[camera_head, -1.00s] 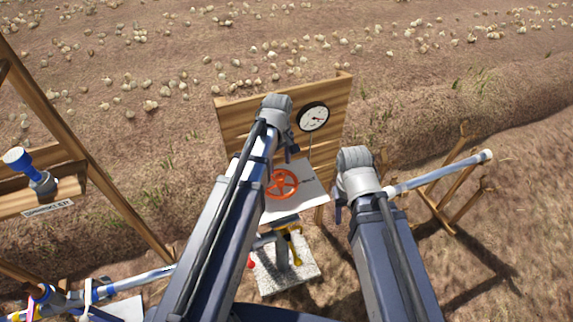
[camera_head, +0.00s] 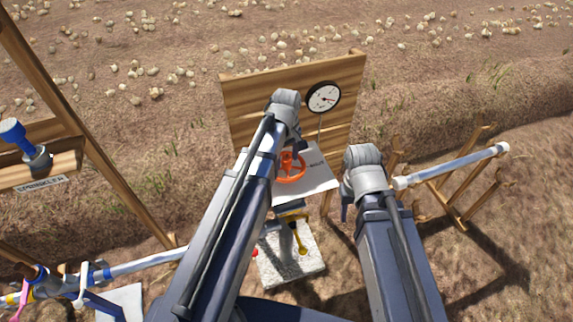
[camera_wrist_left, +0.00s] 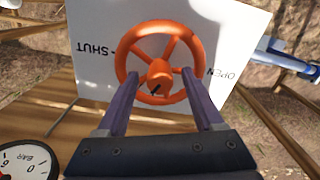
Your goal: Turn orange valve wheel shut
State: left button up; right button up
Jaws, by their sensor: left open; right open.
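The orange valve wheel (camera_head: 291,176) sits on a tilted white plate (camera_head: 318,183) in front of a wooden board. In the left wrist view the wheel (camera_wrist_left: 179,27) fills the upper middle, with the plate's words SHUT on the left and OPEN on the right. My left gripper (camera_wrist_left: 160,77) is open, its two purple fingers on either side of the wheel's hub; I cannot tell whether they touch the wheel. In the head view my left gripper (camera_head: 298,147) hangs over the wheel's upper part and hides some of it. My right gripper (camera_head: 345,208) is open and empty, right of the plate.
A dial gauge (camera_head: 323,97) is on the wooden board (camera_head: 250,100) behind the wheel. A yellow lever (camera_head: 300,237) is below the plate. A pale pipe (camera_head: 455,165) lies on wooden stakes at right. A blue-topped fitting (camera_head: 15,135) stands on a shelf at left.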

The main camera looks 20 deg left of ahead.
pick_arm(q)
jog(key=shift+f, duration=0.2)
grip_shut()
dwell(0.5)
